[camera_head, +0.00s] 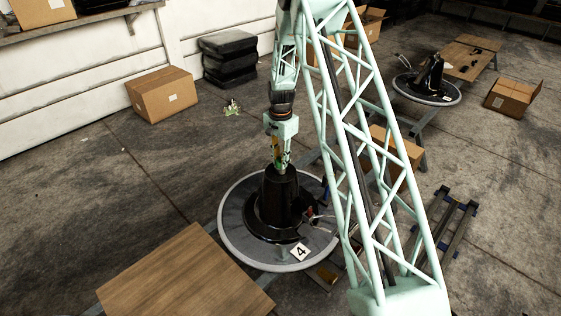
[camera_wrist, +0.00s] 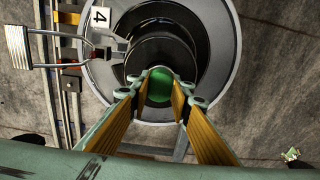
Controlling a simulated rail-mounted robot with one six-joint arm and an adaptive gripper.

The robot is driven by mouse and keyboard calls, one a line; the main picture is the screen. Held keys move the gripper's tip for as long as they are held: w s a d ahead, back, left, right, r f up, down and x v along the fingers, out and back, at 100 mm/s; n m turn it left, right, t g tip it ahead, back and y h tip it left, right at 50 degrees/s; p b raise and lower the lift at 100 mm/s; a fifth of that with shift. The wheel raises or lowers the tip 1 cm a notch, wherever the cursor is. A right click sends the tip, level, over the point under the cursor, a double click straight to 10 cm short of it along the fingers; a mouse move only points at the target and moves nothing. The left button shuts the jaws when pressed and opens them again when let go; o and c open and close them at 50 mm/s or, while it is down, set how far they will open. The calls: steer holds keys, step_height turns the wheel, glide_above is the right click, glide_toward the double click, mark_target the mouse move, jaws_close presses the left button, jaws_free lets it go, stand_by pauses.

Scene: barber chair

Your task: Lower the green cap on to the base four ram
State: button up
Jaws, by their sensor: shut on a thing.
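The base four (camera_head: 232,232) is a round grey disc with a pale rim and a "4" label, carrying a black flared housing (camera_head: 262,222). It also shows in the wrist view (camera_wrist: 222,80). The ram inside the housing is hidden. My gripper (camera_head: 282,168) points down at the top of the housing. In the wrist view my gripper (camera_wrist: 160,92) has its fingers closed around the round green cap (camera_wrist: 159,88). The cap sits over the near edge of the black housing's top in that view. I cannot tell whether they touch.
A wooden board (camera_head: 185,278) lies left of the base. A metal lever (camera_wrist: 18,45) sticks out beside the base. Cardboard boxes (camera_head: 162,94) stand on the floor. Another disc base (camera_head: 427,88) stands at the back right.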

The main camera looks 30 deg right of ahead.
steer(key=shift+f, duration=0.15)
steer(key=o, duration=0.8)
steer(key=shift+r+p, duration=1.6)
steer(key=shift+r, duration=2.9)
